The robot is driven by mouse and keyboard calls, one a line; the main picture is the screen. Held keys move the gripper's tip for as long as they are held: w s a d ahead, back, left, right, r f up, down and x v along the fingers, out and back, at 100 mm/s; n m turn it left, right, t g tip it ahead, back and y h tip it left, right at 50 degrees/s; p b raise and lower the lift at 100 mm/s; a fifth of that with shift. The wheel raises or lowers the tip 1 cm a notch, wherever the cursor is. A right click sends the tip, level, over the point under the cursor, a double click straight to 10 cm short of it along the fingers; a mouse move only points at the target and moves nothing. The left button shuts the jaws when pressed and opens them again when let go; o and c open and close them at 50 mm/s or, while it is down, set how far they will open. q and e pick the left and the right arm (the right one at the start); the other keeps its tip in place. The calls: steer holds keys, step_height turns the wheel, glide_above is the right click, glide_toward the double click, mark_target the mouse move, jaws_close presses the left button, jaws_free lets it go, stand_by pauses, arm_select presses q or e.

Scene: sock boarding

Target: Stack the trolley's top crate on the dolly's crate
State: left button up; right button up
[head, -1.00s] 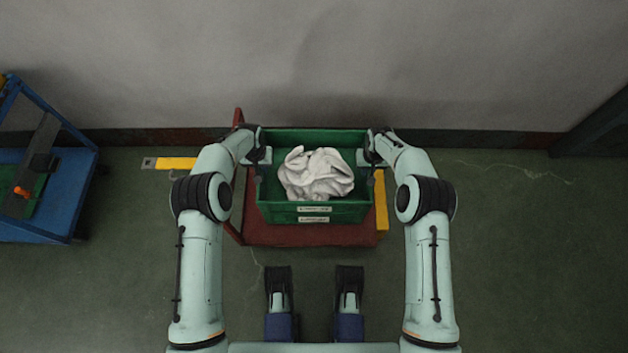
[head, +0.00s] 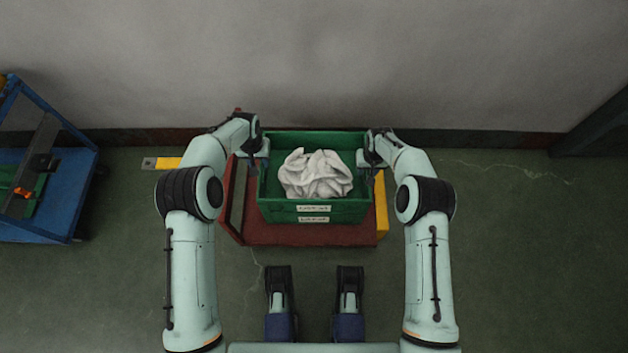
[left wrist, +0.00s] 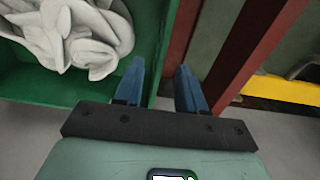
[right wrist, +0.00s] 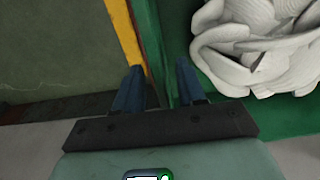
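A green crate (head: 285,208) with crumpled white socks (head: 315,174) sits on top of another green crate (head: 285,218); the two labels on the front, one above the other, show the stack. The lower crate rests on the red dolly (head: 300,236). My left gripper (head: 262,160) is at the left rim; in the left wrist view its fingers (left wrist: 160,85) are apart, with the crate wall's edge between them. My right gripper (head: 366,160) is at the right rim; in the right wrist view its fingers (right wrist: 158,82) are apart, with the rim running between them. Neither finger pair looks pressed on the wall.
A blue trolley (head: 60,205) stands at the far left with a green thing and an orange part on it. A grey wall (head: 320,60) is close behind the dolly. The floor at right is free.

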arm_select(q)
step_height(320, 180, up, 6)
steer(key=shift+s+r, duration=0.25)
arm_select(e)
step_height(320, 180, up, 12)
steer(key=shift+s, duration=0.45)
stand_by(0.3)
